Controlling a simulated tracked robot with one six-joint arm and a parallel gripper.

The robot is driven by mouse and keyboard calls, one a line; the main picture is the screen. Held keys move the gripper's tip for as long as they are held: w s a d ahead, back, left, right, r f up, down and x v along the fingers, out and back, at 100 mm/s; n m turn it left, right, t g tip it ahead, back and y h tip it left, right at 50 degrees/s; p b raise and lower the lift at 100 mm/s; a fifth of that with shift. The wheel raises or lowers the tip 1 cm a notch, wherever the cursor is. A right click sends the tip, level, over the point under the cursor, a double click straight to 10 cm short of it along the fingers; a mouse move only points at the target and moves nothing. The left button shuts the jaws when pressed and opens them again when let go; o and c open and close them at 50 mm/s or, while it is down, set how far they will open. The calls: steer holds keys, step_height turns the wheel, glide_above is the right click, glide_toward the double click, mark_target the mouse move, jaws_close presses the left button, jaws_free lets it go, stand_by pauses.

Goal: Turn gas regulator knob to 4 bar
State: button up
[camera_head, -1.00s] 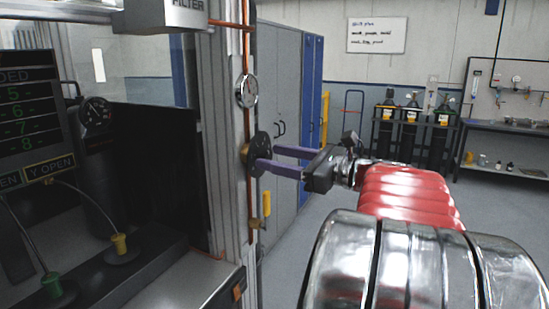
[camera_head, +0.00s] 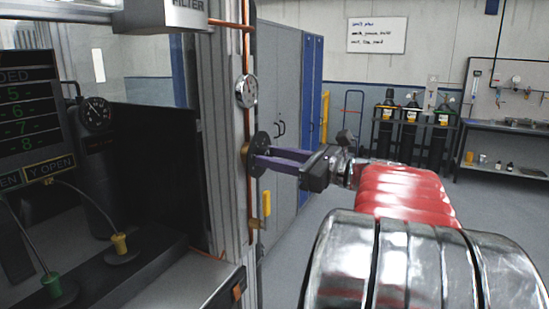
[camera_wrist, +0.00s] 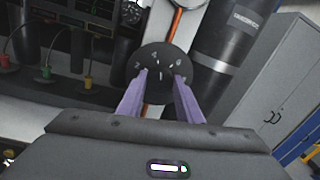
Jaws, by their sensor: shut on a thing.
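The black round regulator knob (camera_head: 257,155) sits on the copper pipe at the frame post. It shows face-on in the wrist view as a dark disc (camera_wrist: 164,58) with white marks; I cannot read their values. My gripper (camera_head: 262,157) has purple fingers, which reach the knob from the right. In the wrist view the fingers (camera_wrist: 160,80) stand on either side of the knob's centre, shut on it. A white round gauge (camera_head: 246,91) is on the pipe above the knob; its reading is too small to tell.
A yellow handle (camera_head: 267,203) hangs on the pipe below the knob. The machine with its display panel (camera_head: 28,110) and cables stands at left. Grey cabinets (camera_head: 285,120) and gas cylinders (camera_head: 410,125) are behind. The floor at right is clear.

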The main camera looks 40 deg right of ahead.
steer(key=shift+n, duration=0.6)
steer(key=o, duration=1)
steer(key=v, duration=1.3)
steer(key=shift+s+d+f, duration=0.1)
steer(key=shift+s+d, duration=0.05)
steer(key=shift+s, duration=0.2)
